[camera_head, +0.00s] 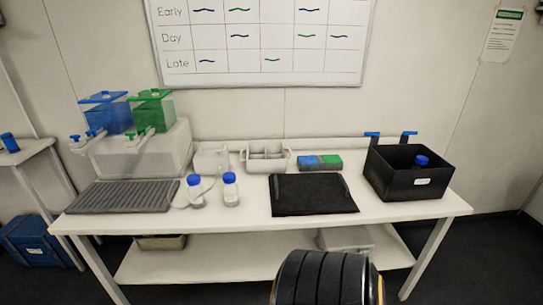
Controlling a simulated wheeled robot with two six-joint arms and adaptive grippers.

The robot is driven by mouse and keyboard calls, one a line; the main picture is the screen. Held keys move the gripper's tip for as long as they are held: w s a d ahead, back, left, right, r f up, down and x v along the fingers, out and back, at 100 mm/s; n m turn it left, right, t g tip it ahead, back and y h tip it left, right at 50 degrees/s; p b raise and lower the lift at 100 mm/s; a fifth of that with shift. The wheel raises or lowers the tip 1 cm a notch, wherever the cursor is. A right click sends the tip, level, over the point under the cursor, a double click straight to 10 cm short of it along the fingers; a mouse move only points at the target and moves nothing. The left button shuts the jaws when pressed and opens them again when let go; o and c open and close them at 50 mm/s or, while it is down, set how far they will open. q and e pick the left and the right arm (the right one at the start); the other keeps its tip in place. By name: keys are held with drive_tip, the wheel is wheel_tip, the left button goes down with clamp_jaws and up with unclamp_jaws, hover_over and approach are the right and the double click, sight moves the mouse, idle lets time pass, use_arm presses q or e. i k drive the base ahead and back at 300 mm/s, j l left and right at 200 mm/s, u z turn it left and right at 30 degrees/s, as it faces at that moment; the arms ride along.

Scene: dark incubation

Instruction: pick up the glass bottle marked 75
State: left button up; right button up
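Two glass bottles with blue caps stand upright side by side on the white table, left of centre: a left bottle (195,192) and a right bottle (231,191). A third blue-capped bottle (421,161) shows its cap above the rim of the black box (392,186) on the right; its lower part is hidden. The markings on the bottles are too small to read, so I cannot tell which one is marked 75. Neither of my grippers is in view.
A grey ribbed mat (122,196) lies left of the bottles and a black mat (311,196) right of them. Blue (107,114) and green (153,112) tanks stand behind at left. A white divided caddy (266,157) is at the back. Bare tabletop surrounds the bottles in front.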

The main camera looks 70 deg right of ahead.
sight(197, 196)
drive_tip(key=z, duration=1.65)
